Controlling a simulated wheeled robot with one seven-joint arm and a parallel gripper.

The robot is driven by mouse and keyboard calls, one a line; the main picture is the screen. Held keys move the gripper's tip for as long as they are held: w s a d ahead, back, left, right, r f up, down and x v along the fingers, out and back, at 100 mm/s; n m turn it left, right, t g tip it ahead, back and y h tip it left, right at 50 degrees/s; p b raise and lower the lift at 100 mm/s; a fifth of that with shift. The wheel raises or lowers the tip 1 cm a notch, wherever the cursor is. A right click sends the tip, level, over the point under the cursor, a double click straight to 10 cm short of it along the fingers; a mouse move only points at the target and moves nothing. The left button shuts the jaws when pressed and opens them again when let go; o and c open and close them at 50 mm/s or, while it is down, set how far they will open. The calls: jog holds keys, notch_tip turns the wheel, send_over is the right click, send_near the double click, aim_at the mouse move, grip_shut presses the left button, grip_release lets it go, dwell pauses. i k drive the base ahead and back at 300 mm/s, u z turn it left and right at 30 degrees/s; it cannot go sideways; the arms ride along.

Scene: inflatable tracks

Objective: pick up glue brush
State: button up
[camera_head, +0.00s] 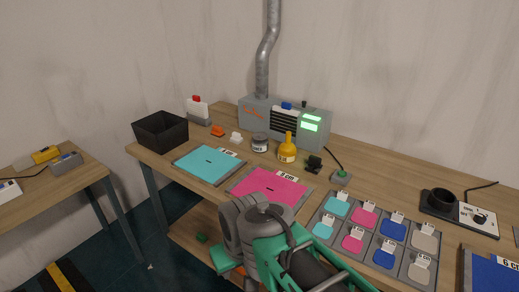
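I cannot pick out a glue brush for certain. A yellow bottle (287,149) with a narrow top and a squat grey jar (259,143) with a label stand upright near the back of the workbench. A small black item (313,164) is right of the bottle; it is too small to identify. My grey and green arm is in the foreground, over the front edge of the bench. It hides part of the pink sheet's front. My gripper's fingers do not show.
The workbench (408,182) holds a black bin (160,131), a cyan sheet (207,165), a pink sheet (268,187), a grey machine (259,114) with a duct, a tray of coloured patches (367,257), and a black cup device (458,211). A second table (52,184) stands left.

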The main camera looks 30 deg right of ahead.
aim_at(287, 147)
jog(key=u, duration=0.95)
jog(key=i, duration=1.2)
jog(key=z, duration=2.6)
jog(key=i, duration=0.5)
jog(key=z, duration=0.05)
